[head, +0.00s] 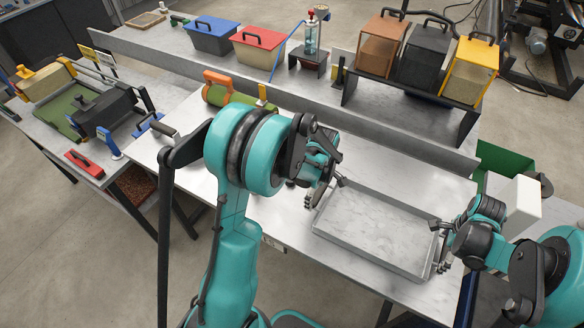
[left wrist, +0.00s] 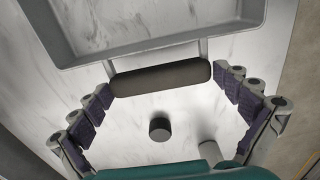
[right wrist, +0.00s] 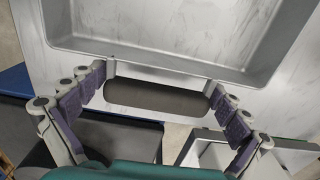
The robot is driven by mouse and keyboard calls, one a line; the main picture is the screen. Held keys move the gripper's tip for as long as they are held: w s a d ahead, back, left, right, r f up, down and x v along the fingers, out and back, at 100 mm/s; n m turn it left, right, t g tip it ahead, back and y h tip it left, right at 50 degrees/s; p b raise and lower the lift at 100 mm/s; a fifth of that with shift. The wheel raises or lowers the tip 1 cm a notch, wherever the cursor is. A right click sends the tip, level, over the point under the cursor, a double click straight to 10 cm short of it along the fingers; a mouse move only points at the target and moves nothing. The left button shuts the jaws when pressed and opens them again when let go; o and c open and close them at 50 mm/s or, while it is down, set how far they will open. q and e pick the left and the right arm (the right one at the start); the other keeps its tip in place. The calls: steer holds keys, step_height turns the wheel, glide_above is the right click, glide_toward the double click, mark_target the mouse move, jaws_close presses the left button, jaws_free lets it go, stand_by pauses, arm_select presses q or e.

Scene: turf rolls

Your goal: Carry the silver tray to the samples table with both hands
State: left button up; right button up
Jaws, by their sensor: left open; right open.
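The silver tray (head: 372,232) lies flat on the metal table, empty, with a shallow rim. My left gripper (head: 322,190) is at its left end and my right gripper (head: 439,243) at its right end. In the left wrist view, a dark bar handle (left wrist: 160,78) stands out from the tray rim (left wrist: 150,52), between the open fingers of my left gripper (left wrist: 162,86). In the right wrist view, the other dark handle (right wrist: 155,98) lies between the open fingers of my right gripper (right wrist: 157,84). Neither gripper is closed on a handle. I cannot tell which surface is the samples table.
Behind the tray runs a low metal wall (head: 400,140). Beyond it stand three lidded boxes on a rack (head: 460,113), plus blue (head: 212,40) and red bins (head: 257,52). A green roll (head: 235,98) lies left of the tray. A side table (head: 50,140) at left holds tools.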

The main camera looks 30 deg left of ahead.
steer(key=shift+r, duration=0.25)
arm_select(q)
step_height(320, 180, up, 12)
arm_select(e)
step_height(320, 180, up, 12)
steer(key=shift+f, duration=0.25)
stand_by(0.5)
